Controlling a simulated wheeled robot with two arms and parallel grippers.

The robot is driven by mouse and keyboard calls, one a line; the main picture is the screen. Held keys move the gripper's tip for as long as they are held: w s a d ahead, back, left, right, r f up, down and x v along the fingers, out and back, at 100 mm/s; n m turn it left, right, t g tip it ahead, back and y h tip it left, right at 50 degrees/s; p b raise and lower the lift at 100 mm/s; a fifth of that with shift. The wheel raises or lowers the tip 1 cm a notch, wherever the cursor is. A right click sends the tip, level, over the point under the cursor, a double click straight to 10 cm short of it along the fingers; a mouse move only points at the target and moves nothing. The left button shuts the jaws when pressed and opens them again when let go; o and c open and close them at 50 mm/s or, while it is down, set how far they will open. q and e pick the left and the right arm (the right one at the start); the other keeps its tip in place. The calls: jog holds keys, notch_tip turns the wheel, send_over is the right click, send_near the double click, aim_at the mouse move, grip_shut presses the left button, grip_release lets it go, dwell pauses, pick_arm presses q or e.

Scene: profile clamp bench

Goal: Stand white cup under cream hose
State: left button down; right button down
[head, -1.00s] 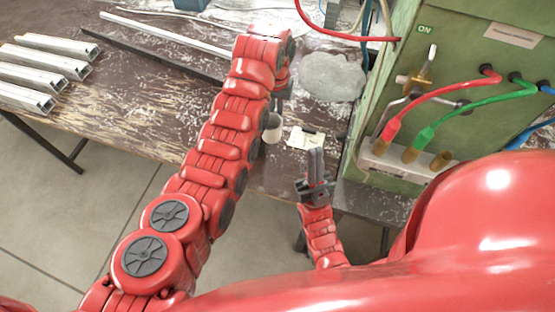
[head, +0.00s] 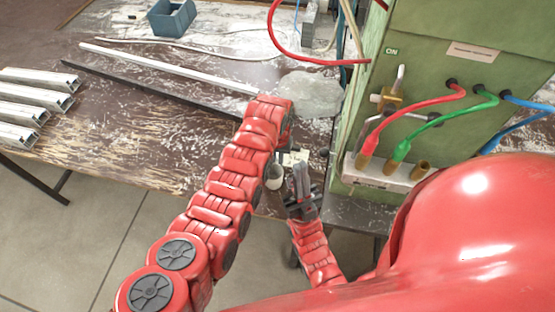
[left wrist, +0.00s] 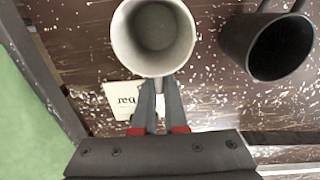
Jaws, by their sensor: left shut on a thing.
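The white cup (left wrist: 153,38) is in the fingers of my left gripper (left wrist: 158,88). In the left wrist view I look into its open, empty-looking top, and the fingers are shut on its near side. The head view shows the cup (head: 274,177) beside my red left arm, which partly hides it. A cream hose (head: 347,25) hangs by the green cabinet; its lower end is not clear. My right gripper (head: 301,178) points up just right of the cup; its jaw gap is unclear.
A dark mug (left wrist: 268,48) stands right of the cup in the wrist view. A printed card (left wrist: 123,100) lies on the worn table. The green cabinet (head: 430,65) bears red, green and blue hoses. Metal profiles (head: 40,90) lie left; a blue bin (head: 171,17) stands behind.

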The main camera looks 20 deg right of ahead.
pick_arm(q)
jog(key=shift+f, duration=0.2)
jog(key=shift+f, duration=0.25)
jog(key=c, duration=1)
grip_release()
jog(key=shift+r, duration=0.1)
jog(key=shift+o, duration=0.2)
jog(key=shift+r, duration=0.15)
